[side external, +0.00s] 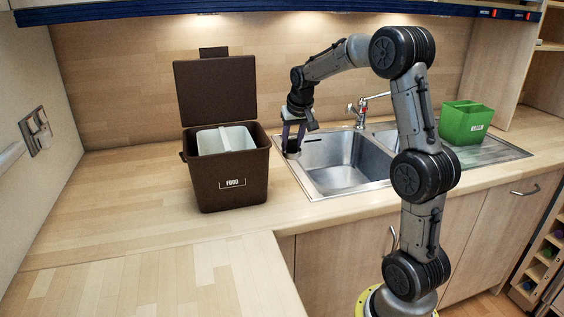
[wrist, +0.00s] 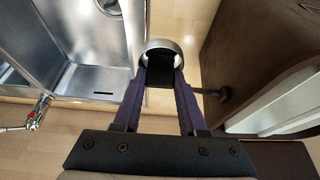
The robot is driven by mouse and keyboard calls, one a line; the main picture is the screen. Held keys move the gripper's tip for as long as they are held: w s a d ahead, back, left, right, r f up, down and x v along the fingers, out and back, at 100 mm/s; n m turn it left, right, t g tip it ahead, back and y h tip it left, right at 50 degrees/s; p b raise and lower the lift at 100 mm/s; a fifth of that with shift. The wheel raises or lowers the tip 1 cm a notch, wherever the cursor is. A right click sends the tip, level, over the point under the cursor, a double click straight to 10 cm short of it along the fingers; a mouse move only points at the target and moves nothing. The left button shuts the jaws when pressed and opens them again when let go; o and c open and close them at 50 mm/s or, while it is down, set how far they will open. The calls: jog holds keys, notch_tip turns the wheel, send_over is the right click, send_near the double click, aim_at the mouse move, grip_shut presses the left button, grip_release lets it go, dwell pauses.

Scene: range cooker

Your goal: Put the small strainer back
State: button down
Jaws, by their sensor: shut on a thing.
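My gripper (side external: 293,140) points down at the back left corner of the sink, between the sink and the brown food bin. In the wrist view its two purple fingers (wrist: 160,82) are closed on the small strainer (wrist: 160,44), a round metal piece with a pale rim and a dark inside. In the side view the strainer (side external: 292,154) is small and mostly hidden by the fingers. It is close to the sink's left rim; I cannot tell whether it touches the counter or the rim.
The steel sink (side external: 312,174) lies right of my gripper, with a tap (side external: 362,112) behind it. The brown bin (side external: 229,188), lid up, stands close on the left. A green caddy (side external: 465,124) stands on the drainer at right. The front left counter (side external: 130,225) is clear.

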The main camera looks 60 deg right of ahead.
jog(key=w+d+f, duration=0.1)
jog(key=f, duration=0.1)
jog(key=w+d+f, duration=0.1)
jog(key=w+f, duration=0.1)
jog(key=w+d+f, duration=0.2)
jog(key=shift+w+f, duration=0.1)
jog(key=shift+w+d+f, duration=0.1)
jog(key=shift+w+f, duration=0.1)
jog(key=shift+f, duration=1.65)
jog(key=shift+f, duration=0.1)
jog(key=shift+c, duration=2.3)
grip_release()
jog(key=v, duration=1.2)
